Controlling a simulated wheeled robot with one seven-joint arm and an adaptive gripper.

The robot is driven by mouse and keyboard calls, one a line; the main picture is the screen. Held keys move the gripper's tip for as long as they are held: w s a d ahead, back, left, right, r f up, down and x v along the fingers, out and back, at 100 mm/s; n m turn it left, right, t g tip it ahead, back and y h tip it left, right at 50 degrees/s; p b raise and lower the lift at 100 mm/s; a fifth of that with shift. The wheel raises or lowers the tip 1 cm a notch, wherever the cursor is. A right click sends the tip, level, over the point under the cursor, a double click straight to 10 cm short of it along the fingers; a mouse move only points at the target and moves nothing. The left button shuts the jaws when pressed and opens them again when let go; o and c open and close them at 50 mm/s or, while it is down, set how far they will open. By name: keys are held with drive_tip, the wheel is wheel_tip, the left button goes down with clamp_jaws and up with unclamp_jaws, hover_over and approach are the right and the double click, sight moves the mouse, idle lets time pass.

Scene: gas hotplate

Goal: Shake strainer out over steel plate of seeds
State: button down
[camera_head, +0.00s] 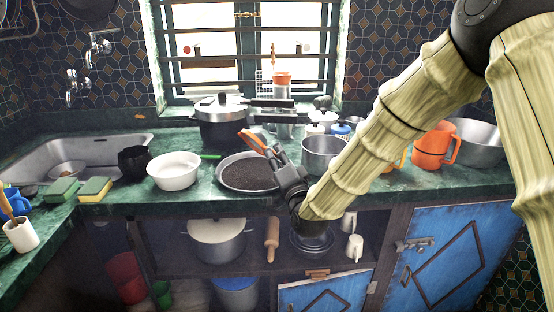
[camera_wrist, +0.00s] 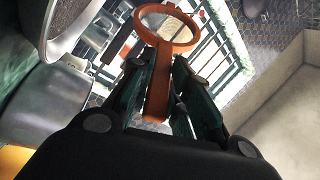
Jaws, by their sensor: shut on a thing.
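My gripper (camera_head: 277,164) is over the right part of the steel plate of seeds and is shut on the orange handle of the strainer (camera_head: 254,142). In the wrist view the gripper (camera_wrist: 168,75) grips the handle, and the strainer's round orange rim (camera_wrist: 197,37) points away from the fingers. The strainer is held above the plate, tilted, apart from it. Whether anything is inside the strainer cannot be told. The steel plate (camera_head: 222,184) lies on the green counter, with a layer of dark seeds (camera_head: 245,174) in it.
A white bowl (camera_head: 173,183) stands left of the plate. Orange mugs (camera_head: 433,158) and a steel bowl (camera_head: 476,152) are farther right. The sink (camera_head: 140,146) is at left.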

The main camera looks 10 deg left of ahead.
drive_tip(key=shift+f, duration=0.1)
drive_tip(key=shift+r, duration=0.2)
drive_tip(key=shift+w+d+r+m+h+p, duration=0.15)
drive_tip(key=shift+m+h+p, duration=0.15)
drive_tip(key=shift+m+p, duration=0.35)
drive_tip(key=shift+w+d+m+h+p, duration=0.15)
drive_tip(key=shift+w+m+h+p, duration=0.2)
drive_tip(key=shift+m+p, duration=0.45)
drive_tip(key=w+m+g+p, duration=0.1)
drive_tip(key=m+p, duration=0.1)
drive_tip(key=m, duration=0.1)
drive_tip(key=w+d+m+g+h+p, duration=0.1)
drive_tip(key=m+g+p, duration=0.1)
drive_tip(key=m+p, duration=0.1)
drive_tip(key=w+d+m+g+p, duration=0.1)
drive_tip(key=m+p, duration=0.2)
drive_tip(key=shift+w+d+f+m+g+h, duration=0.1)
drive_tip(key=shift+d+f+m+g+h, duration=0.15)
drive_tip(key=shift+m+g, duration=0.15)
drive_tip(key=f+m+g+p, duration=0.1)
drive_tip(key=m, duration=0.1)
drive_tip(key=w+m+g+y, duration=0.1)
drive_tip(key=m+g, duration=0.1)
drive_tip(key=d+f+m+g+y+p, duration=0.1)
drive_tip(key=m+g, duration=0.1)
drive_tip(key=shift+w+f+m+p, duration=0.15)
drive_tip(key=shift+f+m+p, duration=0.15)
drive_tip(key=shift+m, duration=0.05)
